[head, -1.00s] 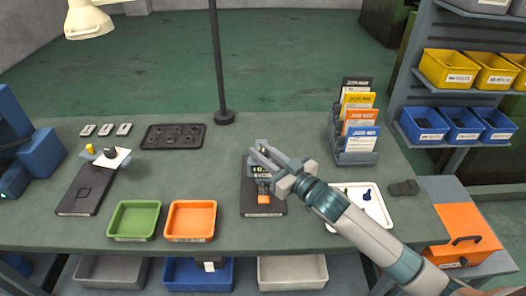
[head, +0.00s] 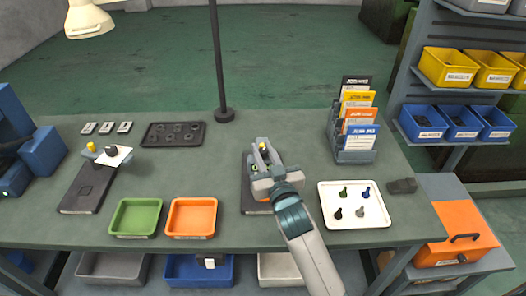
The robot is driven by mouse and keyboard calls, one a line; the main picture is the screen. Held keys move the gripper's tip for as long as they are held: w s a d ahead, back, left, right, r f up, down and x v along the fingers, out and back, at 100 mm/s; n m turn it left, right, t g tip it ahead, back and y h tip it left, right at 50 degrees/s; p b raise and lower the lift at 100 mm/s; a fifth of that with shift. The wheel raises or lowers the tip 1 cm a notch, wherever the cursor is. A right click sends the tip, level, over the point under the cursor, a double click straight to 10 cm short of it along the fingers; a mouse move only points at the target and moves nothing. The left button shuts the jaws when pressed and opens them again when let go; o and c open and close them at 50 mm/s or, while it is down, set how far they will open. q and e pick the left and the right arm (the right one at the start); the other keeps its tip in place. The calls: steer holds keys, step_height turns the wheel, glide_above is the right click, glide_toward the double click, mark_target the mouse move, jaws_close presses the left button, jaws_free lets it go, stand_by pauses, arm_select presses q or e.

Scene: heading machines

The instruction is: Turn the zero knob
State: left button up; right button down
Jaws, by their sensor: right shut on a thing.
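A dark gauge unit (head: 248,200) lies on the bench, mostly covered by my right gripper (head: 261,150). The unit's display and orange part are largely hidden beneath the gripper. Whether the knob has turned cannot be seen. My left gripper is not in view.
A green tray (head: 113,217) and an orange tray (head: 168,219) stand to the left. A white tray (head: 377,226) with several small knobbed pieces lies right. A card rack (head: 355,156) stands behind it. A dark post (head: 223,115) rises at the back edge.

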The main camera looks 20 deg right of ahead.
stand_by(0.5)
steer(key=c, duration=1.5)
jaws_free()
steer(key=shift+c, duration=0.2)
steer(key=shift+s, duration=0.15)
steer(key=shift+s+f+b, duration=0.1)
steer(key=shift+s+b, duration=0.2)
steer(key=shift+s, duration=0.25)
steer(key=s+b, duration=0.3)
steer(key=s, duration=1.3)
steer(key=shift+a+b, duration=0.15)
steer(key=shift+b, duration=0.25)
